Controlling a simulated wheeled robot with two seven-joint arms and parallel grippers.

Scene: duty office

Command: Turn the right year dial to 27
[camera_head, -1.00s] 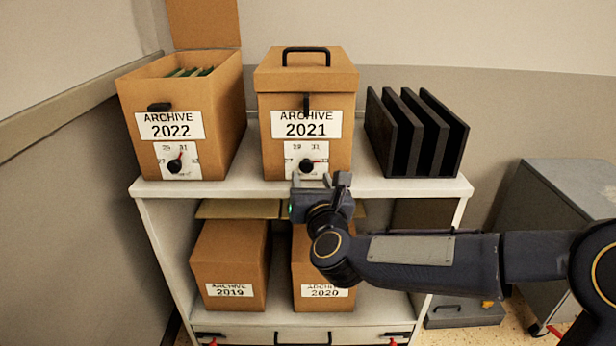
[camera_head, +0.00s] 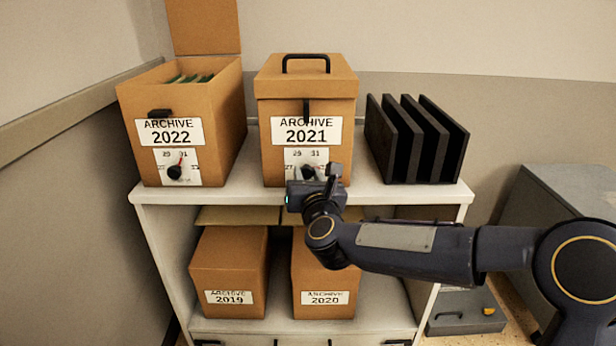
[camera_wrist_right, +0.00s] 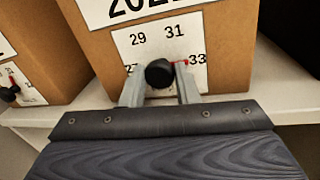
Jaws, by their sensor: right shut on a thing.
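The right year dial is a black knob (camera_wrist_right: 159,73) with a red pointer, on a white number plate (camera_wrist_right: 140,52) on the front of the ARCHIVE 2021 box (camera_head: 333,160). In the right wrist view the red pointer points right, at 33; 29 and 31 sit above the knob, and the number at left is partly hidden. My right gripper (camera_wrist_right: 161,88) has one finger on each side of the knob and is shut on it. In the head view this gripper (camera_head: 313,176) covers the plate's lower part. My left gripper is not in view.
The ARCHIVE 2022 box (camera_head: 222,125), open with its own dial (camera_head: 174,173), stands left on the white shelf (camera_head: 260,191). A black file rack (camera_head: 420,140) stands at right. Boxes 2019 (camera_head: 228,265) and 2020 (camera_head: 323,285) sit below. A grey cabinet (camera_head: 565,190) is farther right.

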